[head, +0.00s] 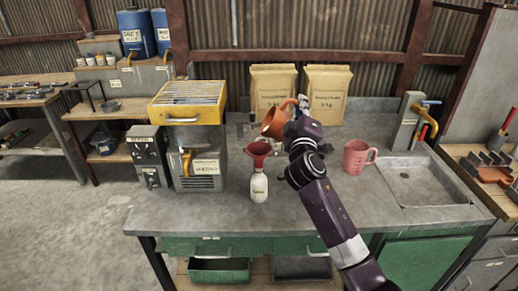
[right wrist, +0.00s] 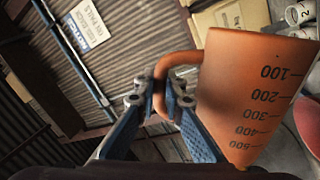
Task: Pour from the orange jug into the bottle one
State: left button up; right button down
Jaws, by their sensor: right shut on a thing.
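The orange jug (head: 276,122) is held in the air above the bench, tilted toward the left. In the right wrist view the jug (right wrist: 258,100) shows black volume marks, and its handle is between my fingers. My right gripper (head: 300,104) is shut on that handle; its blue fingers also show in the right wrist view (right wrist: 165,95). A white bottle (head: 259,188) with a label stands upright on the bench, with a red funnel (head: 258,150) in its mouth. The jug is above and slightly right of the funnel. The jug's contents are hidden. My left gripper is out of view.
A pink jug (head: 357,157) stands on the bench right of my arm, beside the sink (head: 432,184). A yellow-topped machine (head: 192,110) stands left of the bottle. Two paper bags (head: 327,92) stand at the back. The bench front is clear.

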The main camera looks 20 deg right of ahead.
jog(key=shift+w+a+f+n+y, duration=0.1)
jog(key=shift+w+a+n+y, duration=0.1)
jog(key=shift+a+n, duration=0.6)
jog(key=shift+w+a+n+y, duration=0.2)
jog(key=shift+a+n, duration=0.3)
jog(key=shift+n, duration=0.6)
dwell(1.3)
dwell(0.4)
jog(key=shift+s+d+f, duration=0.1)
jog(key=d+m, duration=0.1)
jog(key=m, duration=0.1)
jog(key=s+d+m+h+b, duration=0.1)
jog(key=d+m, duration=0.1)
jog(key=m, duration=0.1)
jog(key=shift+b, duration=0.3)
jog(key=shift+d+m, duration=0.3)
jog(key=shift+m, duration=0.2)
